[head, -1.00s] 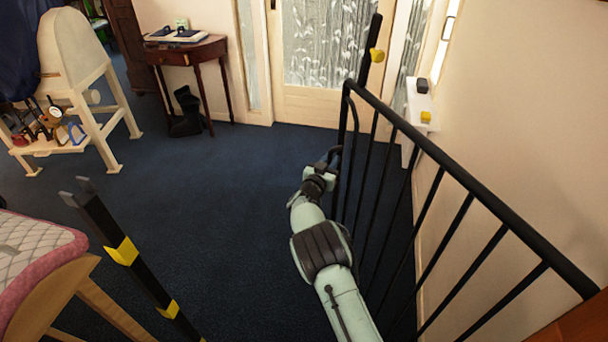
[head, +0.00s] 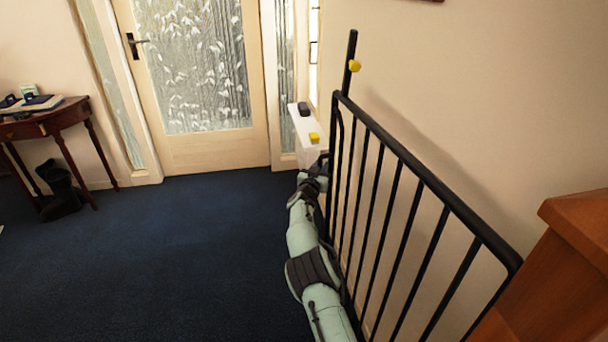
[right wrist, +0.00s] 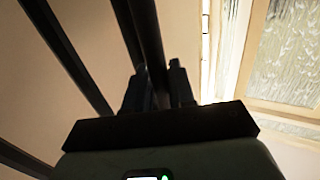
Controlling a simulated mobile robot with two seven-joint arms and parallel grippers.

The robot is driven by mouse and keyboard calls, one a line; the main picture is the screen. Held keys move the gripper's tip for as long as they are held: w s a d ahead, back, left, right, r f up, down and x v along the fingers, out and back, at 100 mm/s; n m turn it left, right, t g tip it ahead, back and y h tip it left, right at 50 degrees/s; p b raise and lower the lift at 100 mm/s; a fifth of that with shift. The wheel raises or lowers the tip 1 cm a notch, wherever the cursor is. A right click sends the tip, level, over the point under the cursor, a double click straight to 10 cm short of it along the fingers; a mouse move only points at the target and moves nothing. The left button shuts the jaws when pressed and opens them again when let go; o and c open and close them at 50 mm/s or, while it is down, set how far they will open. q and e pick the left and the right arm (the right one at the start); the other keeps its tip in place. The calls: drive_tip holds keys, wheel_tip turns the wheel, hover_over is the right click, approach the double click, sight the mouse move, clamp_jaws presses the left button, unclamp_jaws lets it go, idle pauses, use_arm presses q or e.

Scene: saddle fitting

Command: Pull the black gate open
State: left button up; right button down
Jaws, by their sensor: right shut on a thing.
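The black gate (head: 425,174) has a thick top rail and several thin vertical bars. It stands at the right of the head view, swung close along the cream wall. A yellow-knobbed latch post (head: 352,66) rises at its far end. My right gripper (head: 322,163) is at the far end of the gate, low beside its end bar. In the right wrist view the gripper (right wrist: 160,88) is shut on a dark bar of the gate (right wrist: 146,40). My left gripper is not in view.
A wooden post (head: 580,230) stands at the right, near the gate's close end. A white wall box (head: 304,130) sits beyond the gate. A glazed door (head: 205,90) and a small dark table (head: 48,120) are behind.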

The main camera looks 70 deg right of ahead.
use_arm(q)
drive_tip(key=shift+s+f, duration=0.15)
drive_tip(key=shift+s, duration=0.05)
use_arm(e)
drive_tip(key=shift+s+d+f, duration=0.1)
drive_tip(key=shift+s+d, duration=0.35)
drive_tip(key=shift+s, duration=0.05)
drive_tip(key=c, duration=1.1)
unclamp_jaws()
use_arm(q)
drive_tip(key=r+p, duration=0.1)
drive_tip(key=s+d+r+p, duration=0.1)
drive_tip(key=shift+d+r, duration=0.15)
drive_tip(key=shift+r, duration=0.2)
use_arm(e)
drive_tip(key=s+a, duration=0.1)
drive_tip(key=a, duration=1.2)
drive_tip(key=shift+s+a, duration=0.15)
drive_tip(key=shift+a, duration=0.05)
